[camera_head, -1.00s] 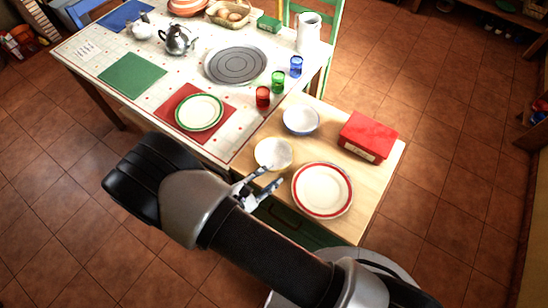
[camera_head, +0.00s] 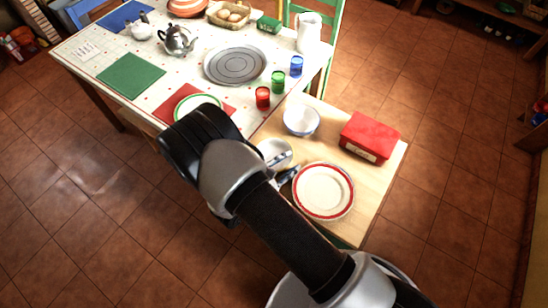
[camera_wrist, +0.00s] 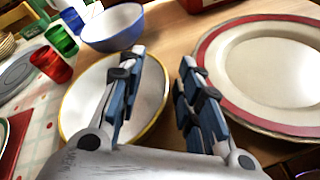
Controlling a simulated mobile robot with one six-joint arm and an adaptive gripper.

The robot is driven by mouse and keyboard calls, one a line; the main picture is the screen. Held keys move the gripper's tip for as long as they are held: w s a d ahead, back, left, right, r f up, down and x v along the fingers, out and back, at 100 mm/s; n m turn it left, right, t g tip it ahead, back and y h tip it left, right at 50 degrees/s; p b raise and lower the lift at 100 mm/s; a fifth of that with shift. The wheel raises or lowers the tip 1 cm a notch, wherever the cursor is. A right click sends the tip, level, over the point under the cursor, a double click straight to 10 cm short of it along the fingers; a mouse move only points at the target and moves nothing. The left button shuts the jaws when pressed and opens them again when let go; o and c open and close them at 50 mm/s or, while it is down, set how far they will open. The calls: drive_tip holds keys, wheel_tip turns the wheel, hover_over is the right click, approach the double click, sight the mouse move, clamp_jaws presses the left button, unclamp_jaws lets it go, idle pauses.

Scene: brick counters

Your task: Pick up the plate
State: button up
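A white plate with a red rim (camera_head: 324,191) lies flat on the wooden side table. It fills the upper right of the wrist view (camera_wrist: 268,68). A second white plate, green-rimmed (camera_head: 188,103), lies on the red placemat and is partly hidden by my arm.
A blue-and-white bowl (camera_head: 301,119) and a red box (camera_head: 368,137) stand behind the plate on the wooden table (camera_head: 377,183). Red (camera_head: 263,97), green (camera_head: 278,82) and blue (camera_head: 296,65) glasses stand at the long table's near right edge. Floor is clear at right.

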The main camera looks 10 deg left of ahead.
clamp_jaws()
idle(0.7)
